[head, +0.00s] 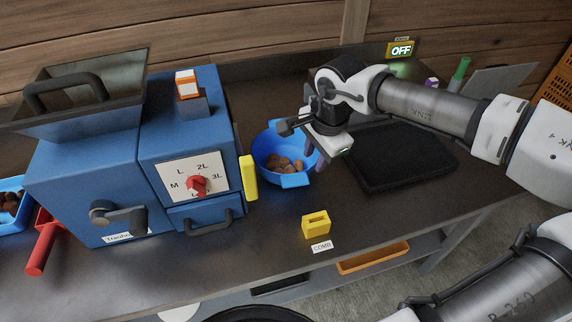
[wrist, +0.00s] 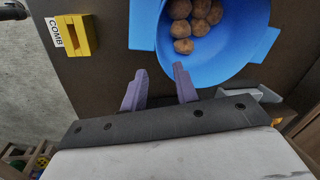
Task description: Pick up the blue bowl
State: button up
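The blue bowl (head: 265,155) stands on the dark bench top, right of the blue machine. It has flat tab handles and holds several brown chestnuts (head: 284,163). In the wrist view the bowl (wrist: 225,62) fills the upper middle, with its chestnuts (wrist: 190,22) inside. My gripper (head: 312,158) is above the bowl's right side in the head view. In the wrist view its purple fingers (wrist: 160,88) are spread apart with nothing between them. One fingertip is close to the bowl's rim; I cannot tell whether they touch.
The blue machine (head: 100,175) with a dial and hopper stands left. A yellow block (head: 249,177) is beside the bowl. The yellow COMB holder (head: 316,224) is near the front edge. A black tray (head: 400,160) lies right. Bench between bowl and front edge is mostly clear.

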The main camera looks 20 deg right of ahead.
aim_at(307, 171)
jog(key=f+b, duration=0.1)
jog(key=f, duration=0.1)
jog(key=w+f+b, duration=0.1)
jog(key=f, duration=0.2)
jog(key=w+a+f+b, duration=0.1)
jog(key=f+b, duration=0.1)
jog(key=shift+f, duration=0.25)
jog(key=shift+r, duration=0.15)
grip_shut()
